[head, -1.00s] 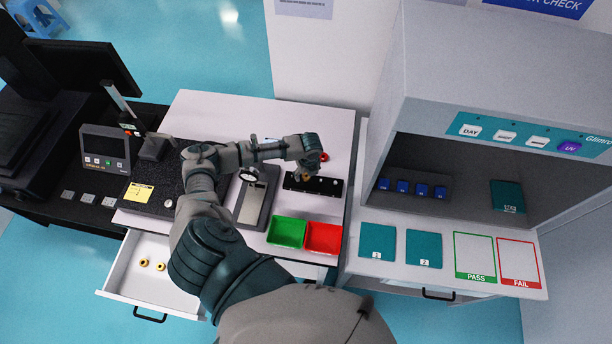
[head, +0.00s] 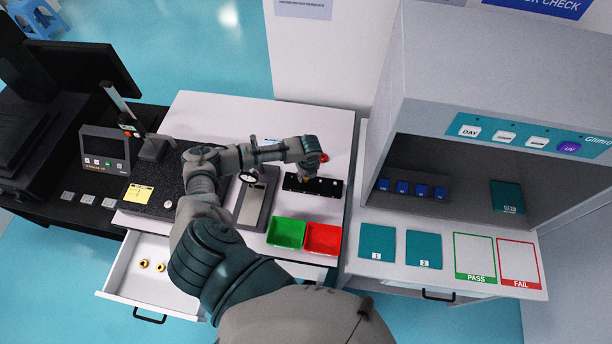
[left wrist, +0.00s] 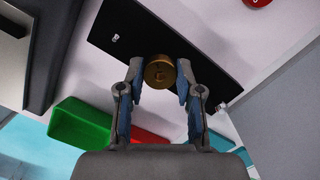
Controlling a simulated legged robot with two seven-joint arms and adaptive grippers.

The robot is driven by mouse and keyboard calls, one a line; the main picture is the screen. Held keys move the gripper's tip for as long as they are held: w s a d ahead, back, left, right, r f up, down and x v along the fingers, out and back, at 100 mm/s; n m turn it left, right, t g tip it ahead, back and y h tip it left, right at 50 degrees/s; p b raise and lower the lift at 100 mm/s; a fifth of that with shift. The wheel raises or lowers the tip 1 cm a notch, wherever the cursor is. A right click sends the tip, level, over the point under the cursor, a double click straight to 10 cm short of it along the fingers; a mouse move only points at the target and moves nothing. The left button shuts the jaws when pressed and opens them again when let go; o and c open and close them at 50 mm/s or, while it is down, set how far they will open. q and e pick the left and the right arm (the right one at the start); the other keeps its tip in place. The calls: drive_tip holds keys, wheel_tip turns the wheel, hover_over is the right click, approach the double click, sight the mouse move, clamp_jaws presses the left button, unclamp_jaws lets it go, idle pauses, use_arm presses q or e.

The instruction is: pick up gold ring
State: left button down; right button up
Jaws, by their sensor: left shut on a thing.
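A gold ring (left wrist: 160,72) sits between the two fingers of my left gripper (left wrist: 159,85) in the left wrist view, in front of a black strip (left wrist: 205,45). In the head view my left gripper (head: 306,172) is over the black strip (head: 329,187) on the white worktop, shut on the gold ring, which is mostly hidden there. I cannot tell if the ring touches the strip. Two more gold rings lie in the open drawer (head: 125,270) at the lower left. My right gripper is not in view.
A green bin (head: 287,233) and a red bin (head: 323,238) stand in front of the strip. A grey gauge plate (head: 252,205) lies to its left. A grey cabinet (head: 440,60) rises at the right. A red button (head: 324,157) is close behind the gripper.

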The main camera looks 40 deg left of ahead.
use_arm(q)
drive_tip(key=shift+r, duration=0.4)
wheel_tip(320, 180, up, 2)
drive_tip(key=shift+r+b, duration=0.25)
drive_tip(key=shift+b, duration=0.05)
drive_tip(key=s+d, duration=0.2)
drive_tip(key=s, duration=0.2)
drive_tip(key=s+d+r, duration=0.1)
drive_tip(key=s+d, duration=0.2)
drive_tip(key=s, duration=0.2)
drive_tip(key=s+d+b, duration=0.1)
drive_tip(key=s+d, duration=0.2)
drive_tip(key=s, duration=0.1)
drive_tip(key=shift+s+r, duration=0.25)
drive_tip(key=shift+s, duration=0.1)
drive_tip(key=shift+d, duration=0.1)
drive_tip(key=shift+p, duration=0.4)
